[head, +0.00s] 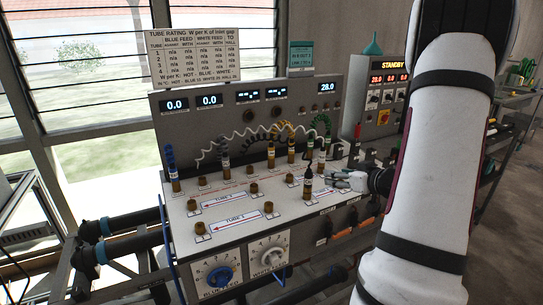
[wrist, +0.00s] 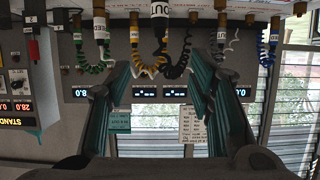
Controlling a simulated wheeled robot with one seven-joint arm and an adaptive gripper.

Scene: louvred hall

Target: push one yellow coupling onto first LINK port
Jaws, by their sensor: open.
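Two yellow couplings stand upright on the sloped bench panel in the head view, a left one (head: 271,156) and a right one (head: 291,151). Coiled hoses rise from behind them. My gripper (head: 343,181) is open and empty, low over the panel's right side, just right of a dark coupling with a white band (head: 308,187). In the wrist view my gripper's spread fingers (wrist: 160,72) have a white-labelled coupling (wrist: 160,9) beyond them, between their lines. I cannot read which brass port is marked LINK.
Several short brass ports, such as one at the front (head: 268,208), dot the panel. A blue coupling (head: 174,178) stands at the left edge. The display console (head: 245,105) rises behind, with a STANDBY unit (head: 385,95) at right. Coiled hoses crowd the back row.

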